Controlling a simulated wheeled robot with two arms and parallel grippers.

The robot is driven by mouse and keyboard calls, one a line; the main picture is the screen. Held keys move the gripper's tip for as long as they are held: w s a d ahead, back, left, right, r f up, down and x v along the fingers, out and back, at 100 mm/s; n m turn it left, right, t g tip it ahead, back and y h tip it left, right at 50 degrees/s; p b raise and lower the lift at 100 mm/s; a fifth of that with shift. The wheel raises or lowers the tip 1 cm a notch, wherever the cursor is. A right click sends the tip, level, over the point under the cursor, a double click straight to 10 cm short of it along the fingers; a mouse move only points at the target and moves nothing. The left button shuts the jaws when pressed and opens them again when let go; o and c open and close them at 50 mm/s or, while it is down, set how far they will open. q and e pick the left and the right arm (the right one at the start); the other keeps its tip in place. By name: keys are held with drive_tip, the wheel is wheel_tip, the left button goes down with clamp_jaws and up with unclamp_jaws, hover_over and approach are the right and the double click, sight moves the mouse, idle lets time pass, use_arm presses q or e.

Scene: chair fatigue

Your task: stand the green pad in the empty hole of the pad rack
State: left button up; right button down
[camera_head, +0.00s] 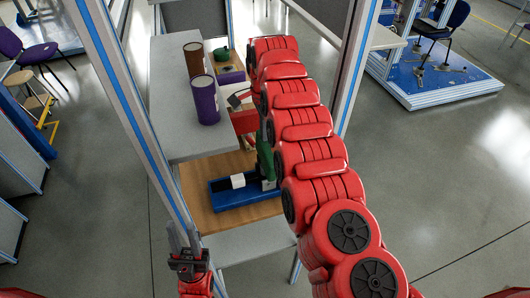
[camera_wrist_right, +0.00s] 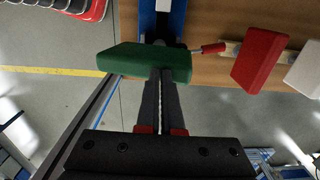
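The green pad (camera_wrist_right: 140,60) is held between the fingertips of my right gripper (camera_wrist_right: 161,78) in the right wrist view. In the head view a part of the green pad (camera_head: 266,158) shows beside my red right arm, which hides the right gripper. A red pad (camera_wrist_right: 259,61) and a white pad (camera_wrist_right: 305,70) stand to the right of the green pad in the wrist view. A light wooden piece (camera_wrist_right: 232,50) shows beside the red pad, perhaps part of the rack. I cannot make out the empty hole. My left gripper (camera_head: 183,238) is open and empty, low at the left.
A blue tray (camera_head: 250,196) with a black and white object lies on the wooden board (camera_head: 198,212). A purple can (camera_head: 204,99) and a brown can (camera_head: 194,60) stand on the grey surface. Frame posts (camera_head: 128,90) rise at both sides. A red-handled tool (camera_wrist_right: 211,48) lies behind the green pad.

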drive_tip(key=shift+s+d+f+g, duration=0.1)
drive_tip(key=shift+s+f+g, duration=0.1)
drive_tip(key=shift+s+f, duration=0.3)
drive_tip(key=shift+s+d+f+g, duration=0.1)
drive_tip(key=shift+s+f+g, duration=0.15)
drive_tip(key=shift+f, duration=0.45)
drive_tip(key=shift+r, duration=0.25)
drive_tip(key=shift+w+r+p, duration=0.35)
drive_tip(key=shift+r+p, duration=0.25)
drive_tip(key=shift+r, duration=0.05)
drive_tip(key=r, duration=0.1)
drive_tip(key=r+p, duration=0.1)
drive_tip(key=r, duration=0.1)
drive_tip(key=shift+w+d+t+p, duration=0.2)
drive_tip(key=shift+w+t+p, duration=0.05)
drive_tip(key=shift+w+p, duration=0.1)
drive_tip(key=shift+r, duration=0.3)
drive_tip(key=shift+a+r, duration=0.1)
drive_tip(key=shift+a, duration=0.05)
